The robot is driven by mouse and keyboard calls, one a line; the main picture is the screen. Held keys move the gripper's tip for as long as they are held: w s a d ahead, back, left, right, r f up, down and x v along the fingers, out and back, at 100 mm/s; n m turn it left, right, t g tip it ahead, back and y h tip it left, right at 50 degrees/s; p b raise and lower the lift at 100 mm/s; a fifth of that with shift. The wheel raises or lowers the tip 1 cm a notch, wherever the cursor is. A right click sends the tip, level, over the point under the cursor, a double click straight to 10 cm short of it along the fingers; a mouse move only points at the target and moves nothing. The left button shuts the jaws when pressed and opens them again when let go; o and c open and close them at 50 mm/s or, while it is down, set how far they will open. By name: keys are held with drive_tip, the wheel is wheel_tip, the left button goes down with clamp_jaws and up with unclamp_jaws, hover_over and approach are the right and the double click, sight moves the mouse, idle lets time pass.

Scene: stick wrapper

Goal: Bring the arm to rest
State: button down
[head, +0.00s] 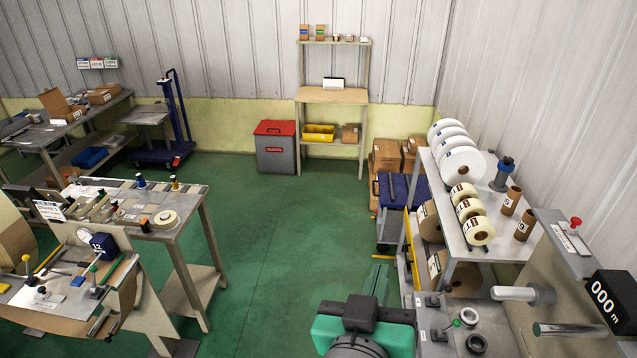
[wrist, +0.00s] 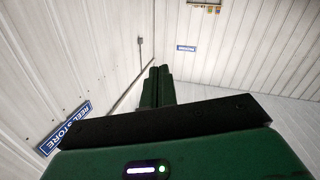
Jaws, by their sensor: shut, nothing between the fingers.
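My gripper (wrist: 160,70) points away from the camera in the wrist view, its two dark green fingers together with nothing between them. Behind the fingers is my gripper's wide black and green body, with a lit white bar and a green light. In the wrist view the fingers stand against pale ribbed walls and touch nothing that I can see. In the head view my gripper (head: 377,278) is low, right of centre, above the green floor (head: 275,235). My teal and black arm end is at the bottom edge there.
At right, a rack of white rolls (head: 460,165) and a grey machine with a counter (head: 612,300) stand close to my arm. A workbench (head: 190,200) is at left. A red-lidded bin (head: 275,150) and a shelf (head: 332,97) stand at the back. The middle floor is clear.

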drive_tip(key=s+a+r+t+y+p, duration=0.1)
drive_tip(key=s+a+r+t+y, duration=0.2)
drive_tip(key=r, duration=1)
drive_tip(key=s+a+r+n+t+y+p, duration=0.1)
drive_tip(key=s+a+r+t, duration=0.5)
drive_tip(key=r, duration=0.8)
drive_tip(key=s+y+p, duration=0.1)
drive_tip(key=y, duration=0.1)
drive_tip(key=shift+s+a+r+y, duration=0.15)
drive_tip(key=shift+a+y, duration=0.2)
drive_tip(key=shift+y, duration=0.05)
